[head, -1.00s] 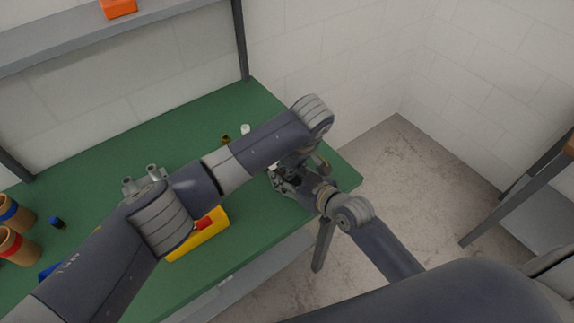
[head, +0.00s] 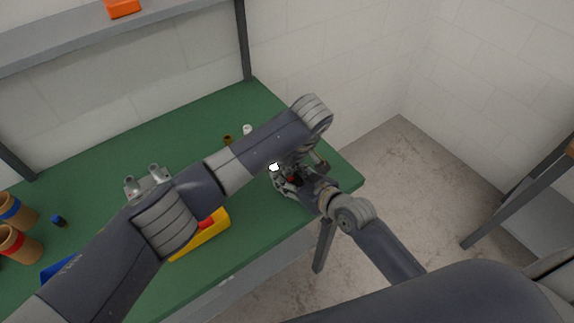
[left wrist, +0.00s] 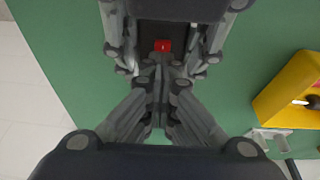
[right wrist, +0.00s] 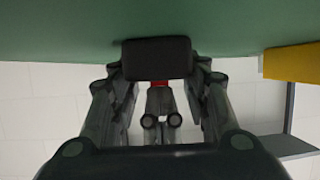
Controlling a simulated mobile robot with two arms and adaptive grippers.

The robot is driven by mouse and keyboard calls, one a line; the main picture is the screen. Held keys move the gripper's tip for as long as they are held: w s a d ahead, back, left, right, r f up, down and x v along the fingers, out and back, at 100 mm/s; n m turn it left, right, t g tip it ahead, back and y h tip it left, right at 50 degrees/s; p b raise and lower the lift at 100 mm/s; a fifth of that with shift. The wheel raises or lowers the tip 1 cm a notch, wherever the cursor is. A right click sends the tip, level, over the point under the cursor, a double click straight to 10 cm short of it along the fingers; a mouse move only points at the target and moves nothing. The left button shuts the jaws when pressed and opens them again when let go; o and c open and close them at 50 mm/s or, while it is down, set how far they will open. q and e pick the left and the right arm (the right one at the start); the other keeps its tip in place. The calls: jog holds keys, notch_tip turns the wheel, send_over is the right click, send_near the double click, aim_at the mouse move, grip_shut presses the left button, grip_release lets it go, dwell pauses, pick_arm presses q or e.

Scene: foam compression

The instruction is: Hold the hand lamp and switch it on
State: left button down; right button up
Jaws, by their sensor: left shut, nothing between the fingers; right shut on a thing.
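The hand lamp is a dark block (right wrist: 157,58) with a red button (left wrist: 163,45). My right gripper (right wrist: 158,76) is shut on the lamp, with a finger on each side, above the right end of the green table. A bright white lamp face (head: 274,167) shows in the head view and looks lit. My left gripper (left wrist: 158,62) is shut and empty, its fingertips close by the red button; I cannot tell whether they touch it. In the head view the left arm and the two grippers hide most of the lamp.
A yellow case (head: 205,240) lies on the green table (head: 210,118) below the left arm. Metal fittings (head: 147,181), brown cylinders (head: 17,243) and a small white item (head: 247,130) stand farther left and back. A shelf (head: 60,50) runs along the wall.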

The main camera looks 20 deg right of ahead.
aim_at(295, 183)
pick_arm(q)
jog(key=shift+a, duration=0.1)
jog(key=v, duration=1.2)
pick_arm(e)
jog(key=o, duration=1.3)
jog(key=shift+s, duration=0.1)
